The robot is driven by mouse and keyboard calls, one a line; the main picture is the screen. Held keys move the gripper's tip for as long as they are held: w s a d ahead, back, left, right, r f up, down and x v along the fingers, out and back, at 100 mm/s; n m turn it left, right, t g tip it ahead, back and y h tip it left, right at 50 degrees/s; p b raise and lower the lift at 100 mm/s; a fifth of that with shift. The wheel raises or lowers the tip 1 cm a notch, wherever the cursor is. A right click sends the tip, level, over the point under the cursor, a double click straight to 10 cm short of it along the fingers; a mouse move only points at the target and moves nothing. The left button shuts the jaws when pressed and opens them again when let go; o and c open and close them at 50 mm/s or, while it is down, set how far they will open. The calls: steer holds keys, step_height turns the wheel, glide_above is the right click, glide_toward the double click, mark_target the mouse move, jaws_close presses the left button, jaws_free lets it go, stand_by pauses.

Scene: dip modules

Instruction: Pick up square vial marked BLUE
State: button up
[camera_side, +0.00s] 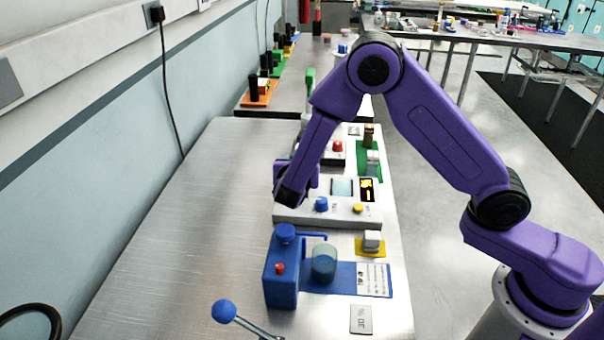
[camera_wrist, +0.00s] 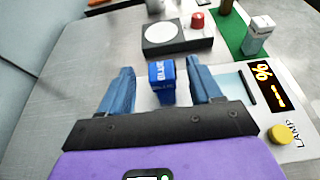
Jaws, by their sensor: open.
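The square vial marked BLUE (camera_wrist: 161,84) stands between the two fingers of my gripper (camera_wrist: 159,68) in the wrist view. A gap shows between the vial and each finger. My gripper is open and holds nothing. In the side view, my gripper (camera_side: 291,196) is low over the left end of the white instrument panel (camera_side: 300,215). I cannot make out the vial there; the arm seems to hide it.
The panel has a blue knob (camera_side: 320,204) and a yellow knob (camera_side: 357,208). A black device with a round white plate (camera_wrist: 178,38) stands beyond the vial. A pale square vial (camera_wrist: 259,36) stands on a green mat. A blue dispenser (camera_side: 281,272) stands in front. The table's left side is clear.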

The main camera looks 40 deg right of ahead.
steer(key=shift+f, duration=0.4)
step_height(320, 180, down, 2)
steer(key=shift+f, duration=0.2)
steer(key=shift+x, duration=1.05)
steer(key=shift+w+d+f, duration=0.3)
steer(key=c, duration=1.1)
steer(key=shift+r, duration=0.1)
steer(key=shift+c, duration=0.2)
